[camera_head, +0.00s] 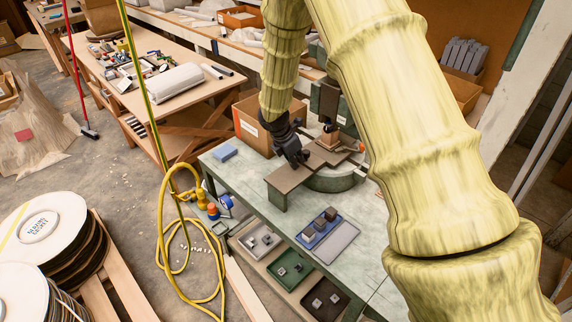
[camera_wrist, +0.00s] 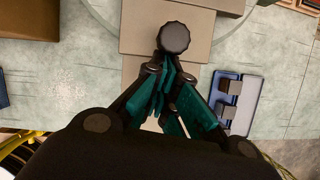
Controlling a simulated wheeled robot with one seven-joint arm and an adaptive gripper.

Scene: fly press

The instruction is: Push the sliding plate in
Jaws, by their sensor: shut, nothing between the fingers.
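The sliding plate (camera_head: 291,180) is a flat brown plate on the green fly press (camera_head: 332,183), sticking out toward the left front. In the wrist view the brown plate (camera_wrist: 140,35) lies at the top centre, with a round black knob (camera_wrist: 173,38) on it. My gripper (camera_head: 303,163) is over the plate, pointing down. In the wrist view my gripper's fingers (camera_wrist: 160,68) are shut and empty, their tips just below the knob in the picture. I cannot tell whether they touch it. My arm hides much of the press.
The press stands on a grey-green bench (camera_head: 240,182). A cardboard box (camera_head: 250,122) stands behind. Bins sit on a lower shelf. The bench's left end is mostly clear.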

